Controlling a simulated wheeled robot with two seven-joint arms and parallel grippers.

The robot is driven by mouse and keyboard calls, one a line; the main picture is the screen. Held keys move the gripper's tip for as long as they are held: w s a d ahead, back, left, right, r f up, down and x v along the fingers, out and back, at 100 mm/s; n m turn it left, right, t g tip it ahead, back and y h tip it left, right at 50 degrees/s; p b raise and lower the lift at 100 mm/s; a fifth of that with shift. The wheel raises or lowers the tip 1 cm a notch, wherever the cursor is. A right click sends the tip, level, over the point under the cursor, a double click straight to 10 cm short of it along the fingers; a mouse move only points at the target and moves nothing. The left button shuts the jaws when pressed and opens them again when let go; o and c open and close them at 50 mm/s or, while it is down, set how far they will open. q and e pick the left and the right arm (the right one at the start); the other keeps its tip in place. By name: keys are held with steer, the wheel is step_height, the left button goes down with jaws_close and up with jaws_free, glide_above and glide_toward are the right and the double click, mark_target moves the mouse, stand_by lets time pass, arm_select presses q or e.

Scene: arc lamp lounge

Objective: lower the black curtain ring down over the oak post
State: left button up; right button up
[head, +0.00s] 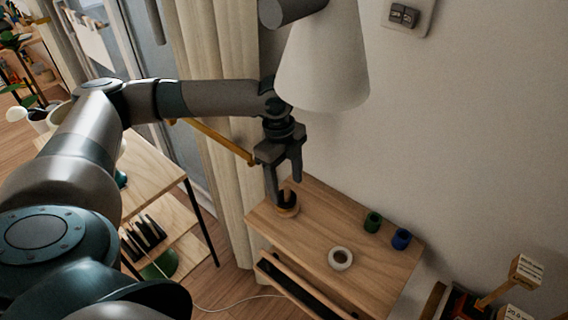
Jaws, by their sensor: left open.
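The oak post (287,187) stands up from a round wooden base on the small wooden table, near its back left corner. The black curtain ring (286,199) appears to sit low around the post, on the base; its far side is partly hidden by the post. My left gripper (284,188) points down right at the post, with its fingers apart on either side of it. One fingertip is close to the ring, and I cannot tell whether it touches. My right gripper is out of view.
A white lampshade (325,60) hangs close beside my left wrist. A curtain (225,130) hangs behind.

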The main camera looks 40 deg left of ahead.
arm_select(q)
step_height(320, 180, up, 17)
steer(key=a+b, duration=0.2)
steer(key=b, duration=0.1)
stand_by(0.4)
steer(key=shift+w+r, duration=0.1)
stand_by(0.3)
